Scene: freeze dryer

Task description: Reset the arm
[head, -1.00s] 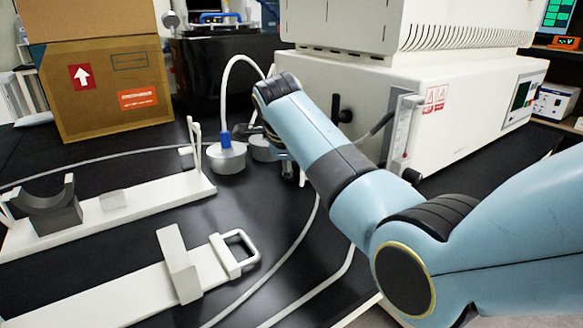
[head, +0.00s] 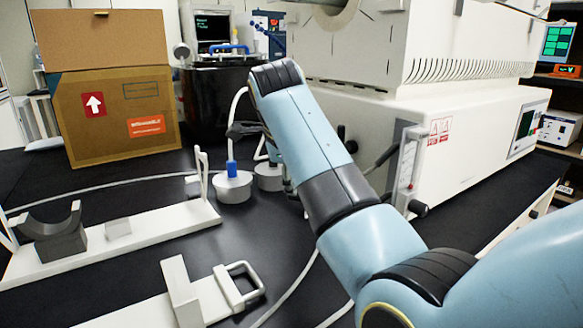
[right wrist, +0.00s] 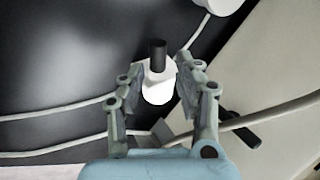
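My right arm (head: 310,140) reaches in from the right over the black bench. Its gripper is mostly hidden behind the forearm in the head view. In the right wrist view the right gripper (right wrist: 160,75) has its two fingers apart. A white round piece with a black stem (right wrist: 158,88) shows between the fingers; I cannot tell whether it touches them or lies below. My left gripper is not in view.
Two white round pieces, one with a blue top (head: 233,187), stand by the arm. White holders (head: 130,240) lie left and front. The white freeze dryer (head: 470,130) stands right, a cardboard box (head: 110,118) back left. Hoses cross the bench.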

